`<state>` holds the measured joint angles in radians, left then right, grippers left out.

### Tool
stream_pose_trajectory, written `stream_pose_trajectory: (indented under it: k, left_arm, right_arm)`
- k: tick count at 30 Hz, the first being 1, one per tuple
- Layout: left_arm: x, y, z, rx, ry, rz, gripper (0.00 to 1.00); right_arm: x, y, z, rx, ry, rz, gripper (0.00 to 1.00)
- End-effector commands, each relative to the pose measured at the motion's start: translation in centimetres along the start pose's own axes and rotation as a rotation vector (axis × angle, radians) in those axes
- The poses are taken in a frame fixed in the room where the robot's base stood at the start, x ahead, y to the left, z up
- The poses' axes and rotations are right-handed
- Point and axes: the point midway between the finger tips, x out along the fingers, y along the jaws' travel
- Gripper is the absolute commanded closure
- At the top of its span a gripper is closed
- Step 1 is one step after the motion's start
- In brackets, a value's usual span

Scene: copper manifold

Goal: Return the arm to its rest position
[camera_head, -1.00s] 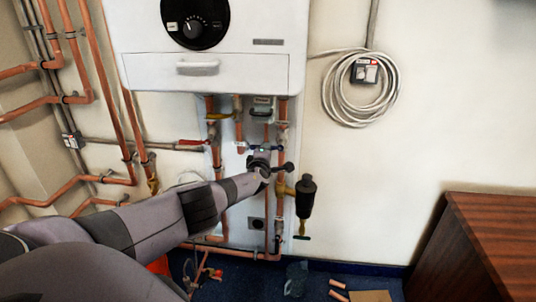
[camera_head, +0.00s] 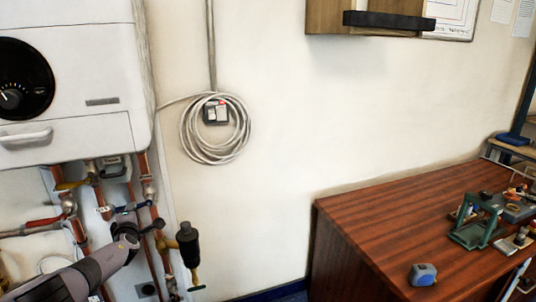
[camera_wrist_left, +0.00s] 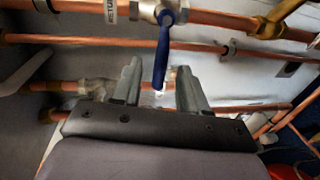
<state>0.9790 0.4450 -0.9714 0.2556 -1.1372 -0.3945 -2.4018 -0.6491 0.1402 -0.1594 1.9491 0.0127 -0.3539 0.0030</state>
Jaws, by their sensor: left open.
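My left arm comes in from the lower left in the head view, with its left gripper (camera_head: 142,229) in front of the copper pipes below the white boiler. In the left wrist view the gripper (camera_wrist_left: 160,88) has its two fingers spread apart. A blue valve lever (camera_wrist_left: 163,52) hangs from a pipe fitting and shows between the fingers. Whether a finger touches it I cannot tell. The blue lever also shows in the head view (camera_head: 131,208), just above my gripper. My right arm is not in view.
The white boiler (camera_head: 70,105) is above the pipes. A black cylindrical fitting (camera_head: 188,245) stands right of my gripper. A coiled cable (camera_head: 184,135) hangs on the wall. A wooden desk (camera_head: 370,225) at right holds a blue tape measure (camera_head: 422,274) and a green frame (camera_head: 476,229).

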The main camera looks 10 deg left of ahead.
Motion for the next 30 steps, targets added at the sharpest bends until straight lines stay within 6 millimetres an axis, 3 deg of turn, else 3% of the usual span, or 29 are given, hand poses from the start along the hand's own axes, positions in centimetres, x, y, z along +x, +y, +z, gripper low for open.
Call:
stream_pose_trajectory:
  k: [5,8,12,18,24,30]
  left_arm:
    - [-1.6,-4.0,2.7,-0.164,-0.046,-0.062,0.57]
    - [-3.9,-8.3,5.4,-0.370,-0.082,-0.142,0.57]
    - [-8.2,-14.4,9.3,-0.719,-0.101,-0.284,0.57]
    - [-15.3,-21.2,13.4,-1.220,-0.045,-0.494,0.57]
    - [-22.7,-25.9,16.0,-1.717,0.107,-0.688,0.57]
    - [-29.8,-28.4,17.2,-2.200,0.352,-0.839,0.57]
  right_arm:
    - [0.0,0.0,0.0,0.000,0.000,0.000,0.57]
    - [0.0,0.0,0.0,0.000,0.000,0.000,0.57]
    - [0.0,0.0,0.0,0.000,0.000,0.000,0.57]
    - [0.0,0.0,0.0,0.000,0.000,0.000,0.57]
    - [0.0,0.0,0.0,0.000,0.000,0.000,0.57]
    - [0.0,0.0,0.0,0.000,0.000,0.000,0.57]
